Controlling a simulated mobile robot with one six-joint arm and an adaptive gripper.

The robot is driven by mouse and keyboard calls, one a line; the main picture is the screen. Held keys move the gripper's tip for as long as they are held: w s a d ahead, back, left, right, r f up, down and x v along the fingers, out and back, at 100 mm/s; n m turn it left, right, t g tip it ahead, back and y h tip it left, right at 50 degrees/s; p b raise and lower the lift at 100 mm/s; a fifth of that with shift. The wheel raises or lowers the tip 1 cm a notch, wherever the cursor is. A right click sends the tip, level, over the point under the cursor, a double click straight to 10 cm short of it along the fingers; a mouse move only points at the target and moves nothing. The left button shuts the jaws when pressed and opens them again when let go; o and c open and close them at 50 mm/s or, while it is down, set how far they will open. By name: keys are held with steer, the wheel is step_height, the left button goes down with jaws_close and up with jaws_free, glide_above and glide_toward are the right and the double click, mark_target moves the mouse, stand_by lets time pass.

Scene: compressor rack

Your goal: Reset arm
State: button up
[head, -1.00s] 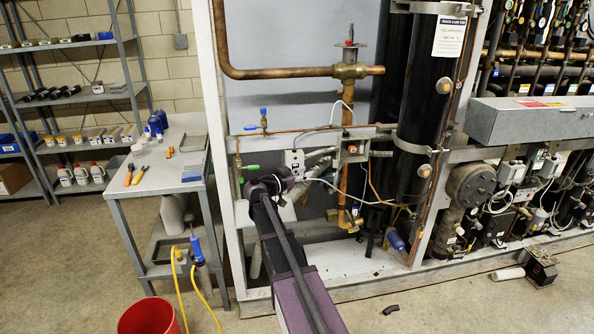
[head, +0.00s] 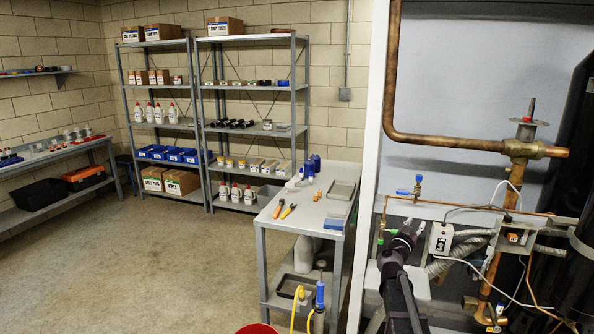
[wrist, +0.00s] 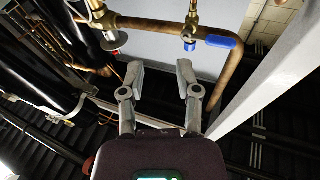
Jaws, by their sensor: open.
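My gripper (head: 404,232) is in front of the compressor rack, low at the right of the head view, beside the copper piping. In the wrist view my gripper (wrist: 158,78) has its two grey fingers spread apart with nothing between them. A brass valve with a blue handle (wrist: 222,41) lies beyond the right finger in the wrist view. The blue-handled valve (head: 411,191) also shows above my gripper in the head view. A small grey box (head: 438,239) is just right of my gripper.
The rack's white upright (head: 373,150) stands left of my arm. A grey work table (head: 262,214) holds orange-handled tools. A red bucket (head: 257,329) is at the bottom edge. Shelves (head: 253,87) line the back wall. The floor (head: 150,260) at left is open.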

steer(key=s+a+f+n+y+p, duration=0.1)
steer(key=a+f+n+y+p, duration=0.1)
steer(key=a+n+y, duration=0.45)
steer(key=s+a+f+n+y+p, duration=0.1)
steer(key=a+f+n+y, duration=0.15)
steer(key=a+y, duration=0.7)
steer(key=s+a+f+n+g+p, duration=0.1)
steer(key=s+a+f+g, duration=0.3)
steer(key=s, duration=0.3)
steer(key=s+a+f+n+g+p, duration=0.1)
steer(key=s+a+f+g+p, duration=0.15)
steer(key=s+f+g, duration=0.35)
steer(key=s+d+m+g+h, duration=0.2)
steer(key=s+g, duration=0.3)
steer(key=s, duration=1)
steer(key=shift+g+h+p, duration=0.3)
steer(key=shift+h+p, duration=0.1)
steer(key=shift+p, duration=0.05)
steer(key=shift+w+f, duration=0.1)
